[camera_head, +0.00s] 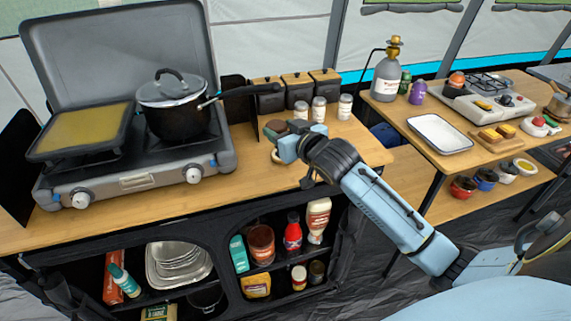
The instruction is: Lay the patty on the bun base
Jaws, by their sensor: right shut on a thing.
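My right gripper (290,146) is low over the wooden counter, to the right of the stove. It is shut on what looks like the patty, a brown round piece (275,126) showing just beyond its fingers. The gripper hides much of the contact. A pale, cream-coloured round edge (276,157), likely the bun base, shows on the counter at the gripper's near left side, partly covered by it. Whether the patty touches the bun base cannot be told. My left gripper is not in view.
A camping stove (140,179) with a black pot (176,118) and a griddle (83,128) stands on the left; the pot's handle reaches toward the gripper. Dark canisters (297,88) and small jars (318,109) line the counter's back. A second table (415,143) holds a white tray (440,133).

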